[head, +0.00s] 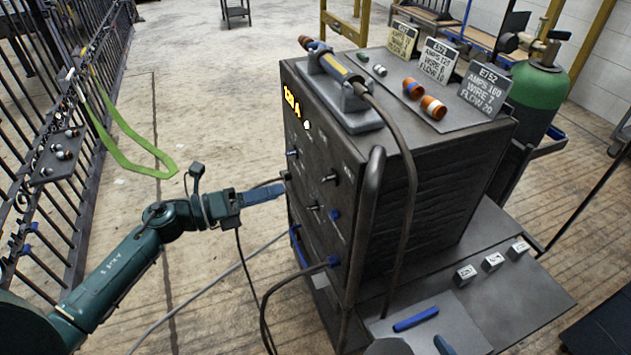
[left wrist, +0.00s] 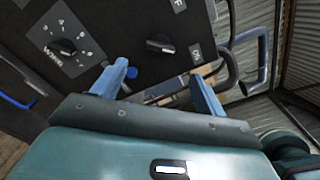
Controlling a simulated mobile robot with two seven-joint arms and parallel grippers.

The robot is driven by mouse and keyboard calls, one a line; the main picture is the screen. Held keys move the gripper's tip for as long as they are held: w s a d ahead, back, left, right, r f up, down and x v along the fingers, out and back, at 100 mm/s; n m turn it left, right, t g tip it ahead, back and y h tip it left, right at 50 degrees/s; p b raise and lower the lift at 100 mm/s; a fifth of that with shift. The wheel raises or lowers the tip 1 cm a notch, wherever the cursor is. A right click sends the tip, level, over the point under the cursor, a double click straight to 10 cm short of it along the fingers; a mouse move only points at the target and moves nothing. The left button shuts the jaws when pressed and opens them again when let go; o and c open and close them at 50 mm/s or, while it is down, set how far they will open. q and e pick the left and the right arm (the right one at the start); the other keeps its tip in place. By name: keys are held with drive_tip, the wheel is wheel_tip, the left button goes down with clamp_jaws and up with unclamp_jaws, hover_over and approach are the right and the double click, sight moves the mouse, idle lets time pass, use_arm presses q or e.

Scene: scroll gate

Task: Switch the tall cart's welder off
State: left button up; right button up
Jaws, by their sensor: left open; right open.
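The dark welder (head: 430,190) stands tall on its cart, with a lit yellow display (head: 292,103) on its front panel. Several knobs sit on that panel. In the left wrist view a black knob with numbers around it (left wrist: 62,47) is at the upper left. My left gripper (head: 265,193) is open and empty, close to the panel; contact is unclear. My right gripper (head: 416,347) shows only partly at the bottom edge, open.
A torch (head: 340,75) lies on the welder's top beside small parts and setting cards (head: 485,88). Cables hang from the front. A green gas cylinder (head: 540,85) stands behind.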

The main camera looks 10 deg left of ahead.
sight(322, 180)
use_arm(q)
drive_tip(key=p+x, duration=0.1)
drive_tip(key=x, duration=0.9)
drive_tip(key=shift+w, duration=0.1)
drive_tip(key=c, duration=1)
